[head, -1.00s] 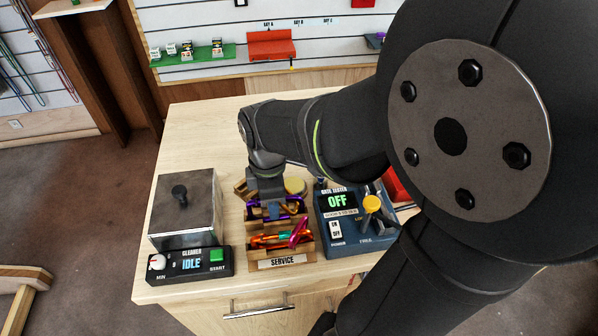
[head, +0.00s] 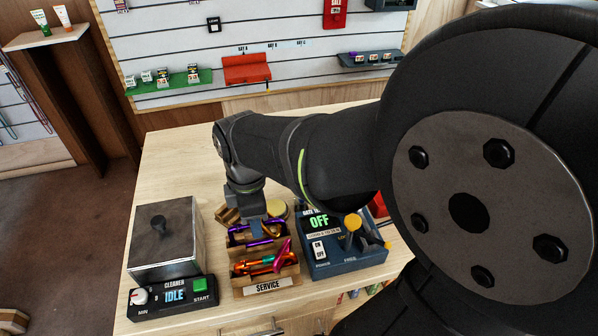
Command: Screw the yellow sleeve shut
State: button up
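The wooden tray marked SERVICE (head: 268,287) stands on the counter and holds several carabiners. Purple ones (head: 262,242) lie in its rear part; an orange one (head: 255,266) and a pink one (head: 281,252) lie in its front part. I cannot make out a yellow sleeve on any of them. My gripper (head: 252,215) points down over the tray's rear part, close to the purple carabiners. Its fingertips are too small and dark to tell open from shut, or whether they touch anything. A round yellow piece (head: 277,208) sits just behind and right of it.
The cleaner (head: 173,294), reading IDLE, and its metal box (head: 165,243) stand left of the tray. The blue gate tester (head: 345,262), reading OFF, with a yellow knob (head: 352,222), stands right. The counter (head: 185,150) is clear at the back left. My arm hides the right side.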

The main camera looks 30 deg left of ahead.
jog(key=shift+w+a, duration=0.25)
jog(key=shift+a, duration=0.05)
dwell(0.4)
jog(key=shift+f, duration=1.4)
jog(key=shift+d, duration=0.1)
jog(key=shift+s+d, duration=0.2)
jog(key=shift+s, duration=0.1)
